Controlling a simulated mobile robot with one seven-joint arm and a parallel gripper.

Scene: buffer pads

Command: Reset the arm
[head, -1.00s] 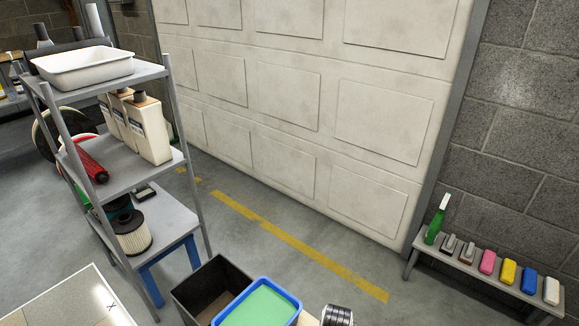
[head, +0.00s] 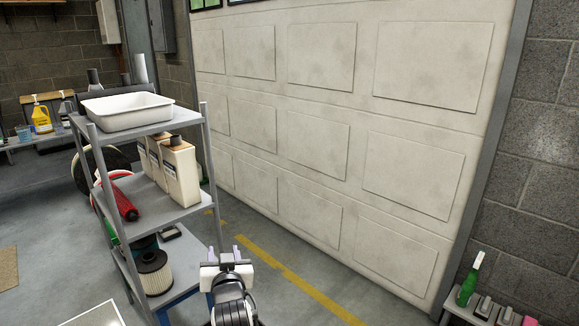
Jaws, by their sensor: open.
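My gripper (head: 237,254) shows at the lower middle of the head view, at the end of my arm. Its two fingers point up and away from me and stand apart, with nothing between them. It appears in front of the right side of the grey shelf rack (head: 184,198), and no contact with the rack can be made out.
The rack holds a white tray (head: 126,113), several jugs (head: 179,172), a red roller (head: 122,203) and a round filter (head: 154,272). A low bench (head: 466,311) with a green bottle (head: 469,282) stands at lower right. The floor by the garage door (head: 330,150) is clear.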

